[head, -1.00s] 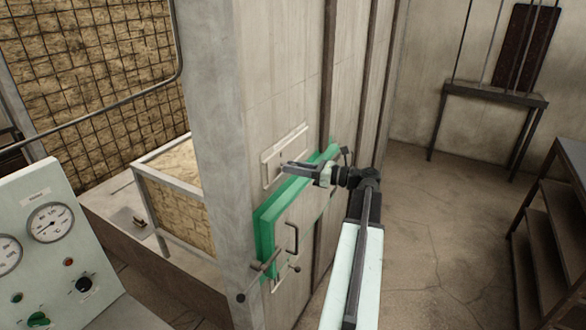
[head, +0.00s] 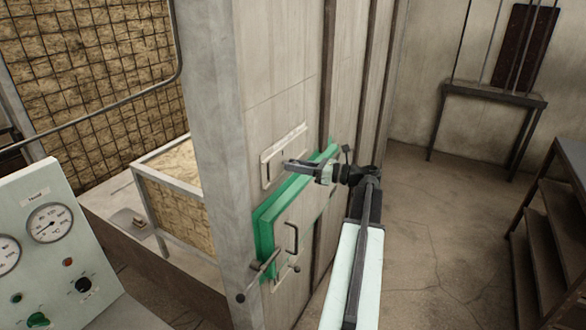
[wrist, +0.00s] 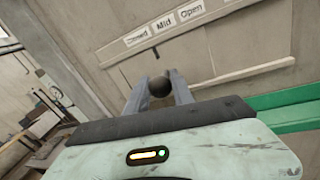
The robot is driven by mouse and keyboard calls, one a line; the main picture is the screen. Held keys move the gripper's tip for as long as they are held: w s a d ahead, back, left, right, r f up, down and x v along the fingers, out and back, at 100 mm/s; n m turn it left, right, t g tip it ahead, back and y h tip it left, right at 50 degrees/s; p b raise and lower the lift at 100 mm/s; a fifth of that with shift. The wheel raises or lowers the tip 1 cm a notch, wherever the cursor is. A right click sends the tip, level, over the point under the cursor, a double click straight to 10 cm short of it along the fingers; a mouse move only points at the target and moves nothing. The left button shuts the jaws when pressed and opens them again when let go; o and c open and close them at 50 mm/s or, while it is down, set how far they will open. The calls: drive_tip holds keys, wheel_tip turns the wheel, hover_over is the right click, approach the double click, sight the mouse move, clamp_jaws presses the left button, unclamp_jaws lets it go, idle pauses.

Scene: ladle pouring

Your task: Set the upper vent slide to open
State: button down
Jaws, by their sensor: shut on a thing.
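The upper vent slide's pale plate (head: 272,174) is on the wall above the green-framed door (head: 264,236). Thin dark marks show on it. In the wrist view the labels Closed (wrist: 137,37), Mid (wrist: 164,22) and Open (wrist: 191,10) run up to the right. My gripper (head: 290,164) is at the plate, and in the wrist view its fingers (wrist: 158,92) are shut around a dark round knob (wrist: 159,86). The knob appears on the Closed side of the labels; its exact position against them is hard to tell from this angle.
A bar handle (head: 291,238) and a lower latch (head: 265,268) stick out from the door below. A gauge panel (head: 48,235) stands at the left. Steps (head: 550,225) and a table (head: 490,95) are at the right, with clear floor (head: 430,230) between.

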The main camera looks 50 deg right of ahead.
drive_tip(key=d, duration=0.2)
drive_tip(key=w+d, duration=0.1)
drive_tip(key=d, duration=0.4)
drive_tip(key=shift+w, duration=0.4)
drive_tip(key=shift+a+r, duration=0.1)
drive_tip(key=shift+a, duration=0.05)
drive_tip(key=c, duration=1.1)
unclamp_jaws()
drive_tip(key=shift+d, duration=0.2)
drive_tip(key=shift+a, duration=0.15)
drive_tip(key=shift+s, duration=0.1)
approach(292, 153)
drive_tip(key=v, duration=0.2)
drive_tip(key=shift+s, duration=0.35)
